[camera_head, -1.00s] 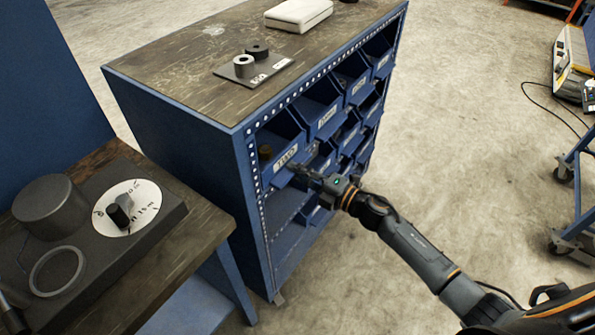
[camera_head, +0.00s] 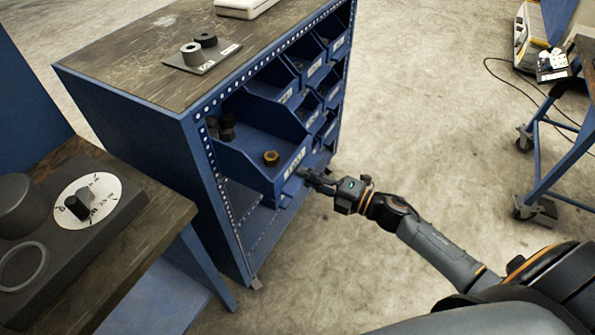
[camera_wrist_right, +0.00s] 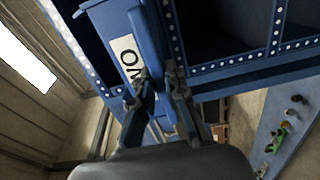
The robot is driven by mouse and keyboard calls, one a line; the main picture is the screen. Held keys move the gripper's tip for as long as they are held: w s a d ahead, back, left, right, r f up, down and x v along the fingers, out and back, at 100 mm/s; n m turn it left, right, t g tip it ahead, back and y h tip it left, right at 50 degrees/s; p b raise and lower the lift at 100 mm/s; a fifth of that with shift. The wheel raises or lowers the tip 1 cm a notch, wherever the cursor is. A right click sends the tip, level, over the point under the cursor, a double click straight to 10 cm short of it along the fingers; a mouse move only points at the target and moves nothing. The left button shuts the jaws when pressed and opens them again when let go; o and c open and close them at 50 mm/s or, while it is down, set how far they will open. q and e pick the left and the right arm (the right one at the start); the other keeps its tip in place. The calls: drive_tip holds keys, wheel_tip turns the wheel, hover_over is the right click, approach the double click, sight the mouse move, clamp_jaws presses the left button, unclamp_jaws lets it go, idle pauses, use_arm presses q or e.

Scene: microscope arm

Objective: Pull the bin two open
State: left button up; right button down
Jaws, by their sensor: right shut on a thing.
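My right gripper (camera_head: 303,174) is at the bin's front. In the right wrist view the fingers (camera_wrist_right: 157,92) are shut on the front part of the bin (camera_wrist_right: 118,28), beside its label (camera_wrist_right: 127,62). My left gripper is not in view.
Other blue bins (camera_head: 310,66) sit in the cabinet (camera_head: 140,130) to the right of bin two. A wooden bench (camera_head: 150,225) with a dark dial device stands at the left. A blue wheeled cart (camera_head: 545,160) is at the right. The floor between is clear.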

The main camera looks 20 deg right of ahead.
drive_tip(key=shift+s+d, duration=0.25)
drive_tip(key=shift+s, duration=0.1)
drive_tip(key=c, duration=1.4)
unclamp_jaws()
drive_tip(key=shift+o, duration=0.2)
drive_tip(key=v, duration=1.2)
